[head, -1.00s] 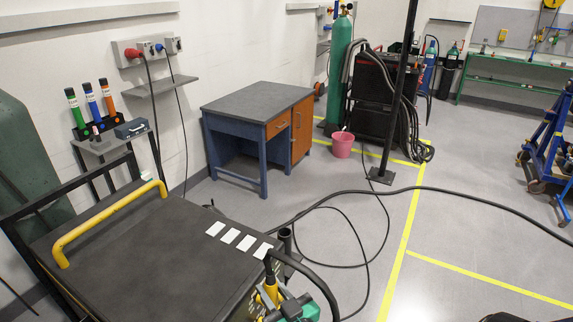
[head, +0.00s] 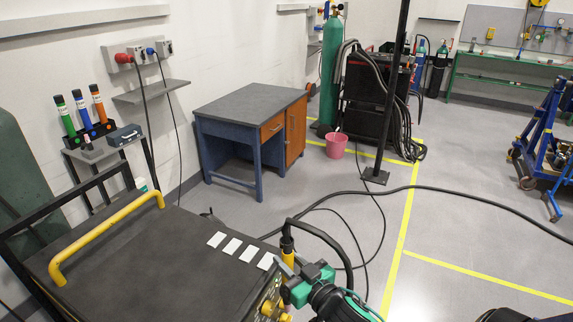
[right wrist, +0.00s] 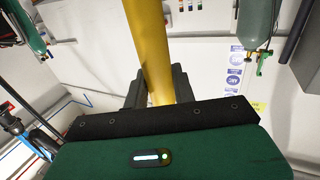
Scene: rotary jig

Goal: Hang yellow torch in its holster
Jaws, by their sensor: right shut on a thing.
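The yellow torch (head: 288,256) stands roughly upright at the right edge of the dark cart top (head: 150,262), with a black upper end and a black cable looping off to the right. My right gripper (head: 289,270) is shut on it. In the right wrist view the yellow shaft (right wrist: 147,45) runs between the dark fingers (right wrist: 157,92). The dark holster tube seen earlier at this edge is not clearly visible now. The torch overlaps that spot, and I cannot tell whether it is inside, in front or above. My left gripper is not in view.
White labels (head: 240,251) lie along the cart's right edge, and a yellow handle (head: 105,238) rises at its left. A long black cable (head: 440,196) crosses the floor. A blue desk (head: 245,140), pink bucket (head: 336,145) and black post (head: 392,110) stand farther back.

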